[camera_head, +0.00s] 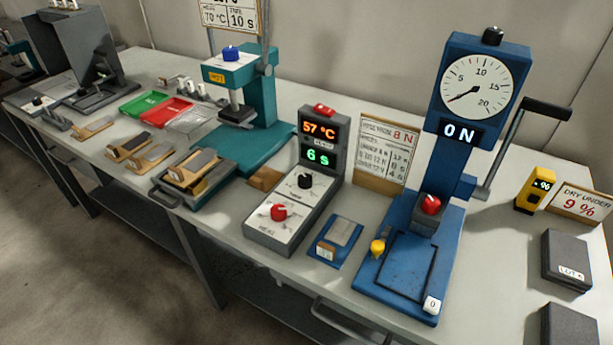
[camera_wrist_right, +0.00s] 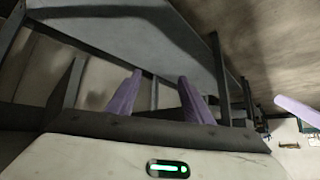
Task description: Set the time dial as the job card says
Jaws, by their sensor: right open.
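The control box (camera_head: 262,228) stands mid-bench in the head view. It has a black knob (camera_head: 305,180) on its upper part and a red knob (camera_head: 279,211) below; the black knob's label is too small to read surely. Its display (camera_head: 318,143) shows 57 °C in orange and 6 s in green. The job card (camera_head: 232,14) hangs at the top, cut off by the edge, and reads 70 °C and time 10 s. My right gripper (camera_wrist_right: 160,74) is open and empty in the right wrist view, facing the bench's underside and legs. My left gripper is not recognisable in either view.
A teal press (camera_head: 255,105) stands behind left. A blue pad (camera_head: 335,240) lies beside the box. A pale purple bar (camera_wrist_right: 299,110) shows at the wrist view's edge.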

